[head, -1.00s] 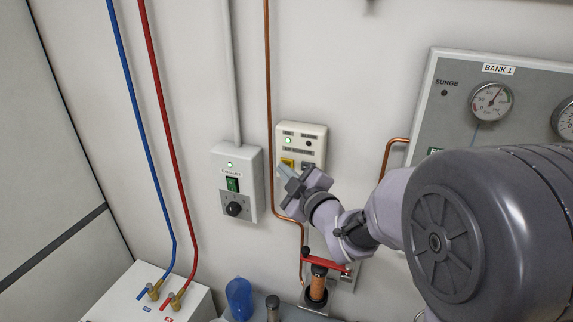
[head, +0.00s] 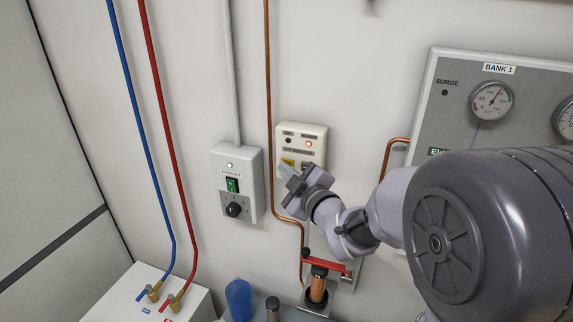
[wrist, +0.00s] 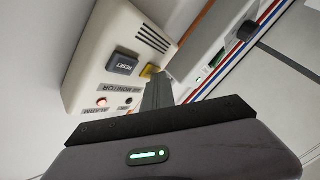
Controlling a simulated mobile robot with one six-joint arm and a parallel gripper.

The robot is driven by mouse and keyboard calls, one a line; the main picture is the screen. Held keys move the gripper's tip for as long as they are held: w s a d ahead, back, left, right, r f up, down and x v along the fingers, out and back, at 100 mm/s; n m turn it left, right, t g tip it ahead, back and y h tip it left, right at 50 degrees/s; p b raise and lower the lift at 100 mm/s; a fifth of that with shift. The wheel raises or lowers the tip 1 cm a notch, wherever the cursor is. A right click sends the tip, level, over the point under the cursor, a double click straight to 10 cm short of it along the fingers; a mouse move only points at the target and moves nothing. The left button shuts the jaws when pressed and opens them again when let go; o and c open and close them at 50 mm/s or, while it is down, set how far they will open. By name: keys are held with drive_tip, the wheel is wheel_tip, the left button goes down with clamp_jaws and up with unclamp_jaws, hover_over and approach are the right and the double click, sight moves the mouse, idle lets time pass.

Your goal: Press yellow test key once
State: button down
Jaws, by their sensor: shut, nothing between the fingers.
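The yellow test key (head: 287,161) is on a cream wall box (head: 316,132), labelled AIR MONITOR in the wrist view. In the wrist view the yellow key (wrist: 148,70) shows beside my fingertips, partly hidden. My gripper (head: 286,170) is shut and empty, its tips right at the key; I cannot tell whether they touch it. In the wrist view the closed fingers (wrist: 158,78) point at the box. A red lamp (head: 309,143) marked ALARM is lit, and the other lamp (head: 288,140) is dark.
A dark RESET button (wrist: 122,62) sits next to the yellow key. A copper pipe (head: 268,90) runs between the boxes. A gauge panel (head: 450,75) is at right.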

drive_tip(key=shift+s, duration=0.1)
drive_tip(key=shift+s+a+b, duration=0.3)
drive_tip(key=shift+s+b, duration=0.3)
drive_tip(key=shift+b, duration=0.05)
drive_tip(key=s+b, duration=0.1)
drive_tip(key=s+a+b, duration=0.1)
drive_tip(key=s, duration=0.1)
drive_tip(key=s+b, duration=0.1)
drive_tip(key=shift+s+a, duration=0.35)
